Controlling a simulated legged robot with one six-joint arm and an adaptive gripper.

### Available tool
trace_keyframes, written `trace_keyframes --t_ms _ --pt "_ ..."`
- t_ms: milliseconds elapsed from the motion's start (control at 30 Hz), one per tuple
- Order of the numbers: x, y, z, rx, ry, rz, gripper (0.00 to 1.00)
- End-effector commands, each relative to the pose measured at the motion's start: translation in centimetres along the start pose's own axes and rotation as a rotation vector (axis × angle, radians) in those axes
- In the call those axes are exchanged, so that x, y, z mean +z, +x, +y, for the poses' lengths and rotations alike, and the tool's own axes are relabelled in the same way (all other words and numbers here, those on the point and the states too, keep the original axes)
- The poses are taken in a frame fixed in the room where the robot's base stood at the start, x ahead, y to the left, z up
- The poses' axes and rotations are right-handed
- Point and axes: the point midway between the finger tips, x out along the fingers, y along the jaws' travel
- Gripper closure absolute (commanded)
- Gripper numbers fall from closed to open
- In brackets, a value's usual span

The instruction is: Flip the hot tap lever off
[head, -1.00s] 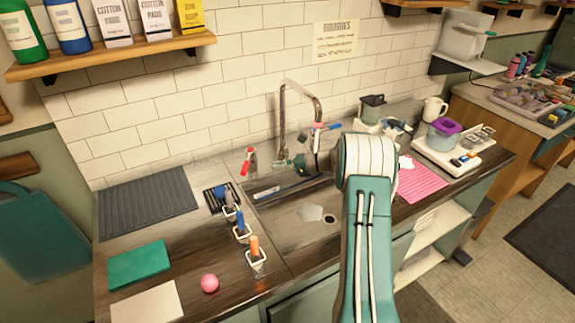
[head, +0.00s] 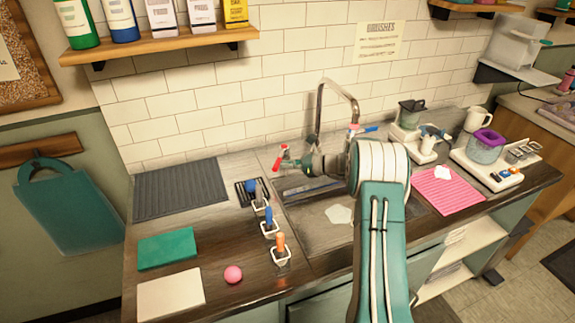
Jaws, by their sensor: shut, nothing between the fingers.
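The hot tap lever (head: 281,157) is red and stands tilted on the counter behind the sink, left of the chrome spout (head: 320,105). My gripper (head: 299,163) comes in from the right, low over the back of the sink, and is shut and empty. Its tip is right beside the lever's base in the picture; I cannot tell whether they touch. The blue cold tap lever (head: 364,129) sticks out to the right of the spout. My arm hides part of the sink (head: 315,215).
Small holders with a blue-handled tool (head: 268,216) and an orange-handled tool (head: 280,243) stand left of the sink. A pink mat (head: 446,190) lies right.

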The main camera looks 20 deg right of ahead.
Motion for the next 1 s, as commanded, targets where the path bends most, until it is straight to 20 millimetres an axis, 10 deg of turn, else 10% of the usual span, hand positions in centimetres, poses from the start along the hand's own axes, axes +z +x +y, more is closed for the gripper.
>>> trace_keyframes --t_ms 1000 --pt "1.1 5.9 0.2 -0.365 0.073 0.000 1.00"
